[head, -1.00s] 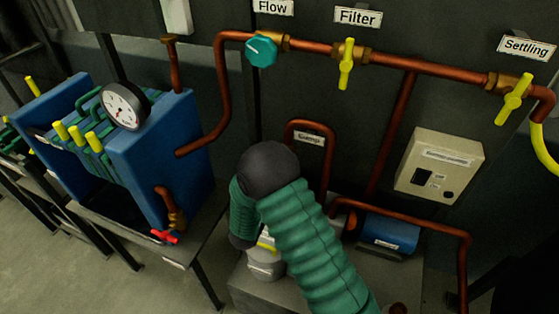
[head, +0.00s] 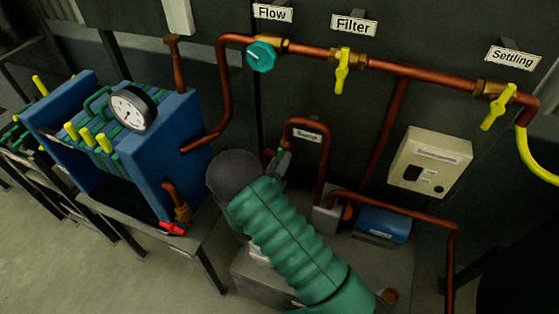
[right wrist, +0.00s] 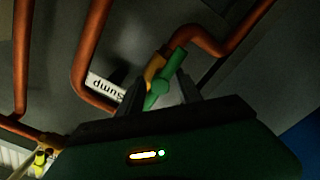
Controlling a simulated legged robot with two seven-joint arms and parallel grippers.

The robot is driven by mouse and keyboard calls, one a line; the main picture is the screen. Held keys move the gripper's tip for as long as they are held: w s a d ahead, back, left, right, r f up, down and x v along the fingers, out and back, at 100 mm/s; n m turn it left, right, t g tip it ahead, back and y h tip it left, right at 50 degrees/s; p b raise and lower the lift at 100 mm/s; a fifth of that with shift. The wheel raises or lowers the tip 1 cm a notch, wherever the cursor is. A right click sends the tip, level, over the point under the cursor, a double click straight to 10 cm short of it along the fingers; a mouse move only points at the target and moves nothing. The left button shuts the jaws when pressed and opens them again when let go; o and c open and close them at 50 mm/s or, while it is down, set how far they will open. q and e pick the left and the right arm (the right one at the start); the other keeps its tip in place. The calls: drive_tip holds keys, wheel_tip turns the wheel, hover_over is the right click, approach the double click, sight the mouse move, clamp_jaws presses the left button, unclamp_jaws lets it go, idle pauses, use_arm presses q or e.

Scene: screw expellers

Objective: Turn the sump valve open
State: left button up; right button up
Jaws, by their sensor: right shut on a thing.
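The sump valve has a green handle (head: 280,153), on the copper pipe by the small "Sump" label (head: 307,134). In the right wrist view, the green handle (right wrist: 166,78) slants between my fingers in front of a brass valve body (right wrist: 154,66). My right gripper (head: 283,161) is at the valve and shut on the handle. Its fingers (right wrist: 160,92) also show in the right wrist view, one on each side of the handle. My green forearm and dark wrist hide part of the pipe's lower left. My left gripper is not in view.
An upper copper pipe carries a teal flow knob (head: 261,56) and the yellow filter (head: 342,72) and settling (head: 496,108) handles. A blue filter press (head: 165,140) with a gauge (head: 133,108) stands left. A switch box (head: 430,160) and blue motor (head: 382,224) are right.

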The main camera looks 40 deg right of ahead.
drive_tip(key=shift+f, duration=0.1)
drive_tip(key=o, duration=1.2)
drive_tip(key=v, duration=1.7)
drive_tip(key=shift+w, duration=0.15)
